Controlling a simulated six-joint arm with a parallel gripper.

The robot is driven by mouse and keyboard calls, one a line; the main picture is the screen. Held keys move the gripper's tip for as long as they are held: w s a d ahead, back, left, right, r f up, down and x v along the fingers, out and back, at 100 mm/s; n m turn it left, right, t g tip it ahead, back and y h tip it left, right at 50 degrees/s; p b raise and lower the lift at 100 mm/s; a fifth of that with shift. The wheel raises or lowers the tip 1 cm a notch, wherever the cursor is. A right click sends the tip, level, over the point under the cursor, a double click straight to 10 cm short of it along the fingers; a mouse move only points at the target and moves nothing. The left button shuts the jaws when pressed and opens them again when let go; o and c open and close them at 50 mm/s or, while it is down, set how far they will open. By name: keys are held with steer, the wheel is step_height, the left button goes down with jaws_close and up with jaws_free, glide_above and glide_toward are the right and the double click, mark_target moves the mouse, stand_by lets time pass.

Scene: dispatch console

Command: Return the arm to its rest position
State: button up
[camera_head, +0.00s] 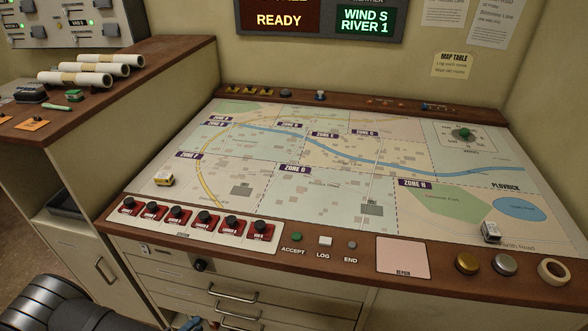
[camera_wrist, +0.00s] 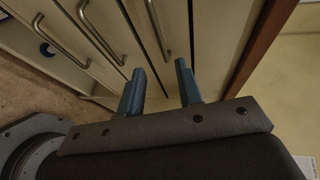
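My gripper (camera_wrist: 160,66) shows in the wrist view with its two blue-grey fingers apart and nothing between them. Beyond the fingers are the drawer fronts and bar handles of the cabinet under the table. In the head view, my dark arm is at the lower left, in front of the console. A small bluish part of my gripper (camera_head: 188,323) shows at the bottom edge, low by the drawers; most of the gripper is out of that picture.
The map table (camera_head: 330,215) carries a yellow vehicle (camera_head: 164,179) and a white vehicle (camera_head: 491,232). Red switches (camera_head: 175,216) line its front left. Drawer handles (camera_head: 233,294) stick out below. A side counter (camera_head: 120,85) with rolled papers (camera_head: 90,69) stands left.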

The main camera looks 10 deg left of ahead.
steer(key=x, duration=1.4)
steer(key=s+a+r+m, duration=0.1)
steer(key=s+a, duration=0.2)
steer(key=s, duration=0.3)
steer(key=s+a+r+m+y, duration=0.1)
steer(key=s+a, duration=0.1)
steer(key=s, duration=0.5)
steer(key=s+a+r+m+t, duration=0.1)
steer(key=s+a, duration=0.2)
steer(key=s, duration=0.3)
steer(key=shift+s+a+r+m, duration=0.2)
steer(key=shift+a+r+m, duration=0.1)
steer(key=shift+a+r, duration=0.05)
steer(key=shift+d, duration=0.1)
steer(key=w+d+f+n+g+h, duration=0.1)
steer(key=w+d+f+n, duration=0.1)
steer(key=w+d, duration=0.4)
steer(key=w+n, duration=0.1)
steer(key=w, duration=0.2)
steer(key=shift+w+f+n, duration=0.25)
steer(key=shift+f+n, duration=0.05)
